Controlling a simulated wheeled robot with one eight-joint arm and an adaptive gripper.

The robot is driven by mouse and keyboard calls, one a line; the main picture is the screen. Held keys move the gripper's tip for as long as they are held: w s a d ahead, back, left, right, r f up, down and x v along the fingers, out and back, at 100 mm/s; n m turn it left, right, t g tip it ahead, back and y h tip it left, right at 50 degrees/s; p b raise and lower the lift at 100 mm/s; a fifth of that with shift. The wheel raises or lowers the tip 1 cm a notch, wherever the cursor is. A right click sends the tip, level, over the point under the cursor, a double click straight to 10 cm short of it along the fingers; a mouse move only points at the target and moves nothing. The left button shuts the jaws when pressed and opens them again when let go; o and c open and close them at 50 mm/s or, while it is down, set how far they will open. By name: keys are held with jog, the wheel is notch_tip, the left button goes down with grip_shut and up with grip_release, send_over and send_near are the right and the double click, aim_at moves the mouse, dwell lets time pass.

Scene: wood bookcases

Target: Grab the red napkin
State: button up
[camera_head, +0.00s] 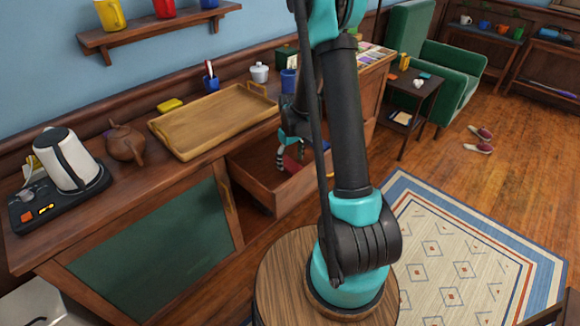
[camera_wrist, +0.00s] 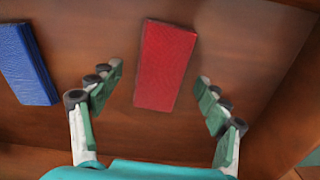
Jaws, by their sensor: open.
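The red napkin (camera_wrist: 166,65) is a flat red rectangle lying on the brown wooden bottom of the open drawer (camera_head: 248,178). A small part of it appears to show in the head view (camera_head: 291,163), mostly hidden by my arm and gripper. My gripper (camera_wrist: 158,77) is open and empty, reaching down into the drawer. In the wrist view its green-padded fingers stand on either side of the napkin's near part, with a gap on each side. I cannot tell how high the fingertips are above the drawer bottom.
A blue folded item (camera_wrist: 28,64) lies left of the napkin in the drawer. The drawer walls close in around my gripper. On the cabinet top above stand a wooden tray (camera_head: 181,152), a teapot (camera_head: 125,143), a kettle (camera_head: 68,160) and a blue cup (camera_head: 289,82).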

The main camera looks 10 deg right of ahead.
jog(key=shift+f, duration=0.65)
jog(key=c, duration=1)
jog(key=shift+r, duration=0.1)
jog(key=shift+c, duration=0.2)
